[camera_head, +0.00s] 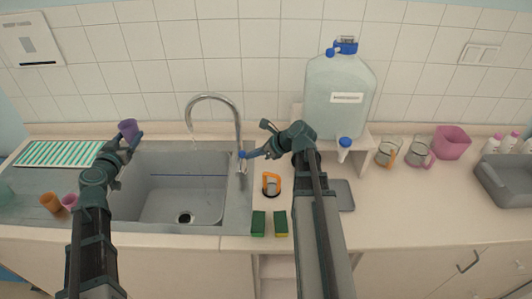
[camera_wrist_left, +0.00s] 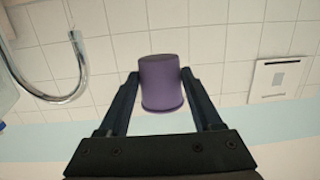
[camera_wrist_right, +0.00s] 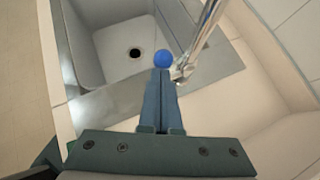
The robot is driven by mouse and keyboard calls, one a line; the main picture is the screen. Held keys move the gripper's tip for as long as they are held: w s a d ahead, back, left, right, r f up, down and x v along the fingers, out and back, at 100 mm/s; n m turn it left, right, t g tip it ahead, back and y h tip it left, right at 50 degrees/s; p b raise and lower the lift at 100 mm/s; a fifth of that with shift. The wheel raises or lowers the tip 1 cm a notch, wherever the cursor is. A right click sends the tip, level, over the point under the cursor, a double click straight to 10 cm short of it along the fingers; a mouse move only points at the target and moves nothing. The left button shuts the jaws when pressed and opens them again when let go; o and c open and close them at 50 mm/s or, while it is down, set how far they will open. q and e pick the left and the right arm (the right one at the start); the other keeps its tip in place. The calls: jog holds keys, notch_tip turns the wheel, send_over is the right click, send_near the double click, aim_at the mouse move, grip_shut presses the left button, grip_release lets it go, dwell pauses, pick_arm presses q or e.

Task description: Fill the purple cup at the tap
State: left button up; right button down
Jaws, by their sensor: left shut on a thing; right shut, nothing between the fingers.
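The purple cup (camera_head: 128,130) is held by my left gripper (camera_head: 130,142), above the left end of the sink. The left wrist view shows the cup (camera_wrist_left: 162,84) between the two fingers (camera_wrist_left: 160,90); it looks about upright, and its inside is hidden. The curved metal tap (camera_head: 238,118) stands behind the sink, right of the cup and apart from it. A faint thin stream seems to fall from its spout. My right gripper (camera_head: 252,154) is shut and empty, its tips at the tap's blue knob (camera_wrist_right: 163,58); I cannot tell if they touch.
The grey sink (camera_head: 150,205) lies below, with a dark drain. A striped mat (camera_head: 60,153) and an orange cup (camera_head: 51,202) are on the left. A large water jug (camera_head: 340,90) stands right of the tap. Green sponges (camera_head: 258,223) lie near the front edge.

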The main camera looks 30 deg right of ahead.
aim_at(135, 128)
pick_arm(q)
jog(key=shift+r, duration=0.5)
pick_arm(e)
jog(key=shift+w+a+r, duration=0.3)
jog(key=shift+w+a, duration=0.15)
jog(key=shift+a, duration=0.25)
jog(key=shift+s, duration=0.1)
